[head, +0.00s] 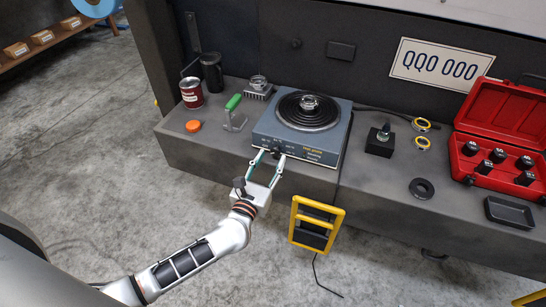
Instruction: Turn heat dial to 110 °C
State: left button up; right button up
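A blue-grey hot plate (325,154) with a round coil burner (286,111) sits on the grey bench. A metal part (309,102) rests on the burner's middle. The dark heat dial (278,147) is on the hot plate's front face, at its left part. Its setting is too small to read. My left gripper (267,160) is in front of the dial, with its fingers spread on either side of it. I cannot tell whether they touch the dial. My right gripper is out of view.
A green-handled clamp (234,116), an orange cap (193,126) and a red can (191,93) stand left of the hot plate. A black block (379,143), a black ring (421,188) and an open red case (490,150) lie right. A yellow-framed item (315,223) is below the bench edge.

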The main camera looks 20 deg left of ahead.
pick_arm(q)
jog(key=shift+w, duration=1.05)
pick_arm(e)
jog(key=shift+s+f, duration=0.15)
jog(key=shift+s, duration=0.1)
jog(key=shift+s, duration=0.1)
pick_arm(q)
jog(key=c, duration=1.1)
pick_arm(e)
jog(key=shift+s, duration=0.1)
